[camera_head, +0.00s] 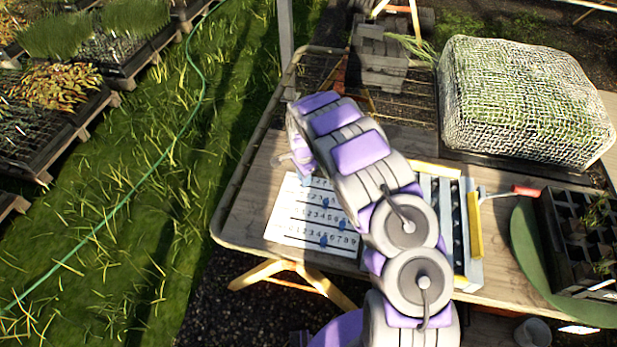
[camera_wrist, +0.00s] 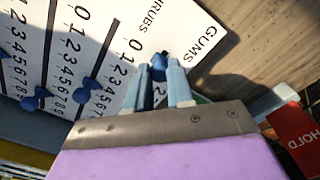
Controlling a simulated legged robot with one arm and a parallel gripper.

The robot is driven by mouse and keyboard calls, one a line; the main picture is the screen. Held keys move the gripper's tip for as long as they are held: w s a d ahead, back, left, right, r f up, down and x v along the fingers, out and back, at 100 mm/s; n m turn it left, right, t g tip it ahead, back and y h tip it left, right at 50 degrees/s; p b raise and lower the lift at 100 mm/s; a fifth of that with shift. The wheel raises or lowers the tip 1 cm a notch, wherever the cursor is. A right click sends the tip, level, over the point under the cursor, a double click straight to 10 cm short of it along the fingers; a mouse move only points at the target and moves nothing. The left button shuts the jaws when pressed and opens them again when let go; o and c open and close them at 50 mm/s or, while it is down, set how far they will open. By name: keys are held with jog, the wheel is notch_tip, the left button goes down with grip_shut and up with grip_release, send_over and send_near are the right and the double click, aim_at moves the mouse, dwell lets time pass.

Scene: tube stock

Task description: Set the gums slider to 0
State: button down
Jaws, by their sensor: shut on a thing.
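The white slider board (camera_head: 285,222) lies on the wooden table, with rows of printed digits and blue knobs. In the wrist view the word GUMS (camera_wrist: 200,45) is printed at the board's upper right end. The blue gums knob (camera_wrist: 159,62) sits between the two pale blue fingertips of my gripper (camera_wrist: 160,72), which is shut on it. A digit 2 shows just below the knob, between the fingers. The fingers hide most other digits of this row, so the exact reading is unclear. In the head view my gripper (camera_head: 305,181) is at the board's far edge, partly hidden by my arm.
Other blue knobs (camera_wrist: 88,88) stand on the neighbouring rows. A red HOLD label (camera_wrist: 297,133) is at the right in the wrist view. A netted plant tray (camera_head: 525,100), a red-handled tool (camera_head: 525,191) and a black cell tray (camera_head: 580,240) occupy the table's right side.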

jog(key=shift+w, duration=0.1)
jog(key=c, duration=1.3)
grip_release()
jog(key=shift+a, duration=0.1)
jog(key=shift+c, duration=0.2)
jog(key=o, duration=0.4)
jog(key=shift+a, duration=0.25)
jog(key=shift+d, duration=0.2)
jog(key=shift+r, duration=0.7)
jog(key=r+p, duration=0.1)
jog(key=r, duration=0.4)
jog(key=r+p, duration=0.1)
jog(key=r, duration=0.4)
jog(key=r+p, duration=0.1)
jog(key=r, duration=0.4)
jog(key=shift+a+r, duration=0.25)
jog(key=shift+r, duration=0.15)
